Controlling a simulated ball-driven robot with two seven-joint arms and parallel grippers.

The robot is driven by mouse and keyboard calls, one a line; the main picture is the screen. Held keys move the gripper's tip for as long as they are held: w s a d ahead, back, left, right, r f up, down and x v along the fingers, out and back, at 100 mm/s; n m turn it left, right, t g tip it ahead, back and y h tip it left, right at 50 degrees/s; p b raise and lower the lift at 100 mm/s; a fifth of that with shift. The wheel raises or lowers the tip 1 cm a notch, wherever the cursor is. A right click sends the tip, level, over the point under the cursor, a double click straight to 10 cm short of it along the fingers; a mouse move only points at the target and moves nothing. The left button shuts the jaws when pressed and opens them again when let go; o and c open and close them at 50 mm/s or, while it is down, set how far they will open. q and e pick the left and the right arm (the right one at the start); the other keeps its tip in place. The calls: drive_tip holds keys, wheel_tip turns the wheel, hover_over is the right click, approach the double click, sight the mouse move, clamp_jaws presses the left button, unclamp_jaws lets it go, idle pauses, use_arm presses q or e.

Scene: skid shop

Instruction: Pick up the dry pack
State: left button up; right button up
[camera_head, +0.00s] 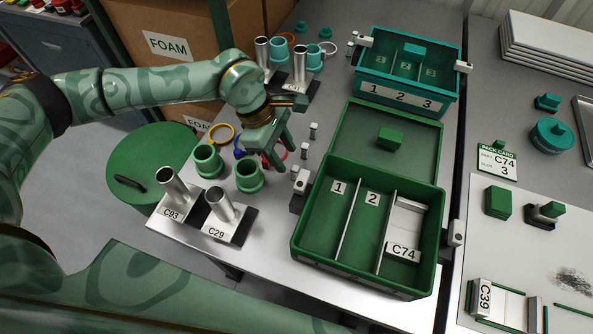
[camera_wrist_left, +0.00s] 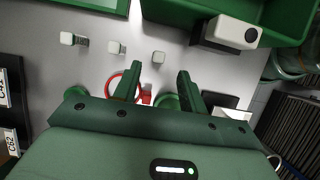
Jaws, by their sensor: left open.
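My left gripper (camera_head: 284,158) hangs over the grey table, open and empty, with its fingers pointing down. It also shows in the left wrist view (camera_wrist_left: 160,73). Nothing in view is labelled as the dry pack, so I cannot tell for sure which thing it is. Small white-capped pieces stand in a row just right of the gripper in the head view, one of them here (camera_head: 305,150). My right gripper is out of view.
The green crate (camera_head: 341,226) has slots 1 and 2 empty and a white C74 piece (camera_head: 403,252) at the right. Its open lid holds a green block (camera_head: 390,138). Metal tubes (camera_head: 175,190), green collars (camera_head: 249,176) and a red ring (camera_wrist_left: 113,82) crowd the gripper. A teal crate (camera_head: 406,97) stands behind.

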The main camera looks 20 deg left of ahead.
sight(294, 167)
use_arm(q)
drive_tip(key=shift+d+f, duration=0.25)
drive_tip(key=shift+f, duration=0.35)
drive_tip(key=b+x, duration=0.2)
drive_tip(key=x, duration=0.3)
drive_tip(key=shift+w+d, duration=0.15)
drive_tip(key=shift+d, duration=0.05)
drive_tip(key=shift+r, duration=0.15)
drive_tip(key=shift+c, duration=0.3)
clamp_jaws()
